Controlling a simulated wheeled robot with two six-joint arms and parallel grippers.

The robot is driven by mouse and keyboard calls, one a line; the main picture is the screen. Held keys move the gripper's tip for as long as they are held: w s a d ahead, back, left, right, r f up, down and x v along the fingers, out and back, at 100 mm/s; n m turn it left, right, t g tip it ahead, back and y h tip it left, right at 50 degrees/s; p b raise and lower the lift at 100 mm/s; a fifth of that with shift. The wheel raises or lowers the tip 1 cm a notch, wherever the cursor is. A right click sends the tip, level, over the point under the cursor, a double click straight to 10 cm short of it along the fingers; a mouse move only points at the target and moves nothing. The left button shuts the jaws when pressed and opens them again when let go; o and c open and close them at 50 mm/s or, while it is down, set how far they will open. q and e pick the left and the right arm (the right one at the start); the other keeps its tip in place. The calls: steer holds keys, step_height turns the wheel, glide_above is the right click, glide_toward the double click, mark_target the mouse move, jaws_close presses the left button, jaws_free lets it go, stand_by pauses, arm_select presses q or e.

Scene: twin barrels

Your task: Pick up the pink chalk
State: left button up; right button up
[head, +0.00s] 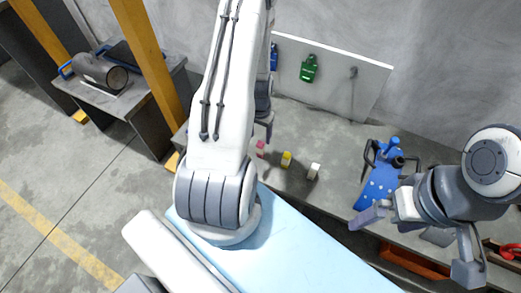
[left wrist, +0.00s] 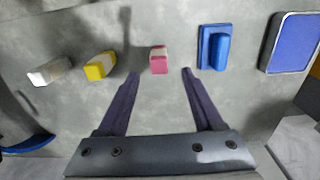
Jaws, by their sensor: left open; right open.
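The pink chalk (head: 260,148) is a small pink block on the grey worktop, partly hidden by my left arm in the head view. In the left wrist view the pink chalk (left wrist: 159,60) stands between and slightly beyond the fingertips of my left gripper (left wrist: 159,73). The fingers are open, one on each side with a gap, and hold nothing. In the head view my left gripper (head: 267,128) is mostly hidden behind its arm. My right gripper (head: 420,243) is open and empty, over the worktop's front edge at the right.
Yellow chalk (left wrist: 100,66) and white chalk (left wrist: 50,72) stand left of the pink one in the wrist view. A blue block (left wrist: 214,48) stands close on its right, then a blue-faced panel (left wrist: 292,42). A blue tool (head: 380,185) and leaning white board (head: 335,85) are on the worktop.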

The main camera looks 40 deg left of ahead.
mark_target(260, 149)
arm_select(q)
step_height(260, 149, down, 10)
steer(key=shift+w+r, duration=0.1)
steer(key=shift+r, duration=0.05)
jaws_close()
stand_by(0.4)
